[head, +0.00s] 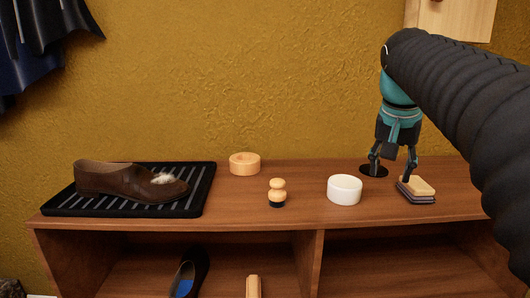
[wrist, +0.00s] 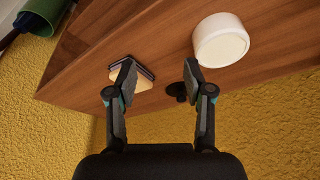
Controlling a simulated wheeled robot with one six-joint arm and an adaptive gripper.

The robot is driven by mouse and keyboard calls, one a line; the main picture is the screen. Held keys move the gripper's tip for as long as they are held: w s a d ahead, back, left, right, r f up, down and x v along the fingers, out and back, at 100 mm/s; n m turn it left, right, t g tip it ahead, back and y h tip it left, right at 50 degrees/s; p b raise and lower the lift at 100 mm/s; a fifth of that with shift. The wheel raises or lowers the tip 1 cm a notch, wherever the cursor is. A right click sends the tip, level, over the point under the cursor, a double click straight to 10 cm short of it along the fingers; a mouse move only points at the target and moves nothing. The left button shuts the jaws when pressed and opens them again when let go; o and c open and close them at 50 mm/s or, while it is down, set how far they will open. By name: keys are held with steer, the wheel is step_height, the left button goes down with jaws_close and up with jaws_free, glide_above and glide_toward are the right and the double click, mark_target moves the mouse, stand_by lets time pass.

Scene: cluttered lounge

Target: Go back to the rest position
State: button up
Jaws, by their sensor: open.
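My gripper (head: 393,164) hangs from my arm at the right of the head view, above the wooden shelf top (head: 300,208). Its fingers are apart with nothing between them; the wrist view shows the same open fingers (wrist: 160,84). A sponge-like block with a tan top and dark layers (head: 416,189) lies just right of and below the fingers. In the wrist view the block (wrist: 141,84) is partly hidden behind the left finger. A round black piece (head: 373,170) sits on the shelf behind the gripper.
A white round container (head: 344,190), a small wooden-knobbed brush (head: 277,192) and a wooden round tin (head: 244,164) stand on the shelf. A brown shoe (head: 130,180) with a pale tuft rests on a black ribbed tray (head: 207,190). A yellow wall (head: 230,80) stands behind.

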steer(key=s+a+f+n+t+y, duration=0.1)
steer(key=s+a+f+n, duration=0.2)
steer(key=s+f, duration=0.7)
steer(key=s+a+f+n+t, duration=0.1)
steer(key=s+a+f+n, duration=0.2)
steer(key=s+a+f, duration=0.3)
steer(key=s+f, duration=0.3)
steer(key=f, duration=0.2)
steer(key=shift+s+f+y, duration=0.35)
steer(key=shift+y, duration=0.05)
